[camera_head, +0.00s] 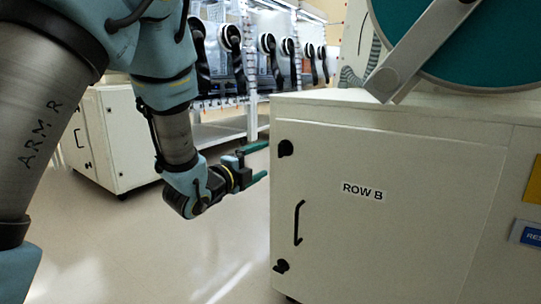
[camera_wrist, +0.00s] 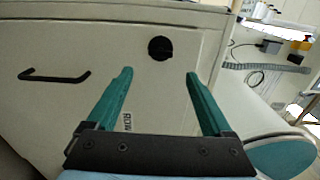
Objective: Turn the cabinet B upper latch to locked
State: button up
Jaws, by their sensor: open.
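Cabinet B (camera_head: 400,210) is a white cabinet with a "ROW B" label on its closed door. Its upper latch (camera_head: 285,148) is a small black knob near the door's upper left corner. In the wrist view the upper latch (camera_wrist: 160,49) shows as a round black knob beyond the fingertips, nearer the right one. A lower latch (camera_head: 281,266) is near the bottom left corner. My gripper (camera_head: 268,161) is open and empty, with green fingers, left of the cabinet near the upper latch's height. The wrist view shows the open fingers (camera_wrist: 160,75) apart from the latch.
A black door handle (camera_head: 298,222) stands out between the two latches; it also shows in the wrist view (camera_wrist: 55,76). A teal round panel with a grey bar (camera_head: 425,50) is above the cabinet top. Another white cabinet (camera_head: 115,135) stands behind my arm. Clear floor lies left of cabinet B.

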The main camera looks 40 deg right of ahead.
jog(key=shift+v, duration=1.25)
jog(key=w+a+f+n+t+y, duration=0.4)
jog(key=w+a+n+y, duration=0.2)
jog(key=w+a+n, duration=0.4)
jog(key=w+a+f+n+y, duration=0.2)
jog(key=a+n+y, duration=0.15)
jog(key=a, duration=0.55)
jog(key=w+a+f+n+y, duration=0.3)
jog(key=a+n, duration=0.2)
jog(key=a, duration=0.4)
jog(key=s+a+f+n+g+y, duration=0.15)
jog(key=s+a+n+g, duration=0.25)
jog(key=s+a+n, duration=0.45)
jog(key=s+a+f+n+g+y, duration=0.1)
jog(key=s+a+n+g+y, duration=0.35)
jog(key=a, duration=0.65)
notch_tip(320, 180, up, 35)
jog(key=t+h+p, duration=0.1)
jog(key=p, duration=3.4)
jog(key=shift+s, duration=0.4)
